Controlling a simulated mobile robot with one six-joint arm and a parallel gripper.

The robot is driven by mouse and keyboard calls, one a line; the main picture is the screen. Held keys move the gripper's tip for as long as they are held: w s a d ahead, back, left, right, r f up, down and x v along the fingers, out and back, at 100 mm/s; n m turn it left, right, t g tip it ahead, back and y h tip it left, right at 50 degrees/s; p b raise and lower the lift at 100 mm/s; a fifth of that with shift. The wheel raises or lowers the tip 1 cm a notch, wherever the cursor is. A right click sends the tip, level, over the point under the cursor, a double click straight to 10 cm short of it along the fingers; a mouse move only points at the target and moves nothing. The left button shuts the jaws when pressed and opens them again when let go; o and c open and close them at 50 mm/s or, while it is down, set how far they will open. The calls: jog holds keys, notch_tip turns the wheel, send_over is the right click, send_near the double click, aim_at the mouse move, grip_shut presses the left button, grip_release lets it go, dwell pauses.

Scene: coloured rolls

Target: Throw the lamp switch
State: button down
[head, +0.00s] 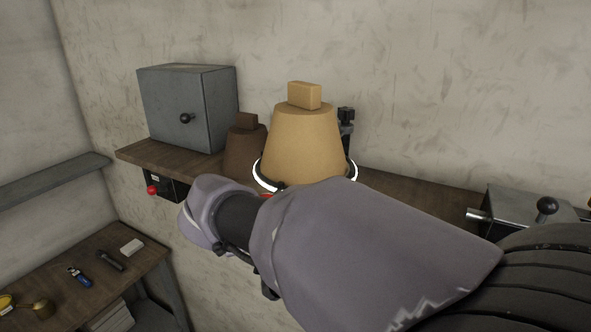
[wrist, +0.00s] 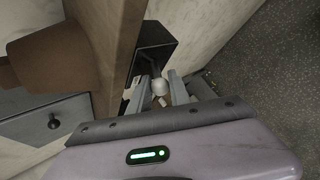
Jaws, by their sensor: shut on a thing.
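In the wrist view a pale round knob (wrist: 160,87) sits on a dark lever that comes out of a black switch box (wrist: 154,48) beside the shelf edge. My gripper (wrist: 161,90) is shut on this knob, one grey finger on each side. In the head view my arm hides the gripper and this knob. Another black box (head: 172,186) with a red knob (head: 152,190) hangs under the left end of the shelf. A tan cone (head: 303,140) with a bright white ring at its base stands behind my arm. I cannot tell whether it is the lamp.
The wooden shelf (head: 140,154) also carries a grey cabinet (head: 190,110) and a brown cone (head: 243,150). At the right is a metal box (head: 515,204) with a black ball lever (head: 546,206). A workbench (head: 125,262) with small tools stands lower left.

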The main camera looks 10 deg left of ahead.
jog(key=shift+p, duration=0.4)
jog(key=c, duration=1.5)
grip_release()
jog(key=s+d+r+b, duration=0.2)
jog(key=s+d, duration=0.1)
jog(key=s, duration=1)
jog(key=shift+s+d+b, duration=0.15)
jog(key=shift+s+b, duration=0.2)
jog(key=shift+b, duration=0.05)
jog(key=shift+r, duration=0.1)
